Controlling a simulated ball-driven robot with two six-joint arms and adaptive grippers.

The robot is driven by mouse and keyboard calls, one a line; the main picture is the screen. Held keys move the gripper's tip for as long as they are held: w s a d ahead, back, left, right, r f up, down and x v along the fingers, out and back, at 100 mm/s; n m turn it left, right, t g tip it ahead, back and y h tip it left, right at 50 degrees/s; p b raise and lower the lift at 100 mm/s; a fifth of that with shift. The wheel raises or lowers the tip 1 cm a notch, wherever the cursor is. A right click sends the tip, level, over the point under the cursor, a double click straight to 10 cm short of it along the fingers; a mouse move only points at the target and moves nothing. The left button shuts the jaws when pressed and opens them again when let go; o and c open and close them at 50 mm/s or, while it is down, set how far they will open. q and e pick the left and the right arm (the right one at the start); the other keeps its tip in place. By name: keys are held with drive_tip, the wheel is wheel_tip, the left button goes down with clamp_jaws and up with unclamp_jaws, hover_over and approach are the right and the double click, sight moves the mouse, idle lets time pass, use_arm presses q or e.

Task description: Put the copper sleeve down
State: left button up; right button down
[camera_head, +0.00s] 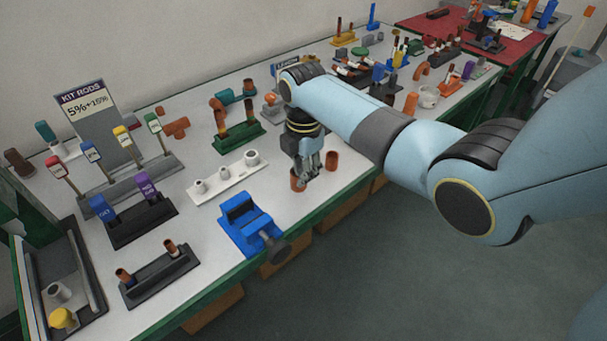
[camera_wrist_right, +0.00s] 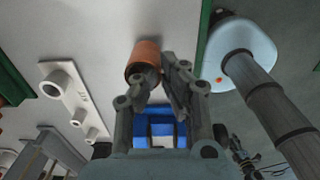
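A copper sleeve (camera_head: 297,182) is at the fingertips of my right gripper (camera_head: 309,167), low over the white table near its front edge. In the right wrist view the sleeve (camera_wrist_right: 143,52) is at the tips of my right gripper (camera_wrist_right: 162,75). One finger overlaps its dark open end and the other lies along its right side, so the gripper looks shut on its wall. Whether the sleeve touches the table I cannot tell. My left gripper is out of view.
A blue vise (camera_head: 245,222) stands at the table's front edge, left of the gripper. A white block with several sockets (camera_head: 225,181) lies behind it. A green stand with copper rods (camera_head: 237,137) is farther back. A black holder (camera_head: 158,272) sits nearer.

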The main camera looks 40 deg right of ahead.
drive_tip(key=shift+f, duration=0.4)
drive_tip(key=shift+f, duration=0.15)
drive_tip(key=c, duration=1.5)
unclamp_jaws()
drive_tip(key=shift+w+r, duration=0.1)
drive_tip(key=shift+r, duration=0.4)
wheel_tip(320, 180, up, 11)
drive_tip(key=shift+r+p, duration=0.2)
drive_tip(key=shift+p, duration=0.2)
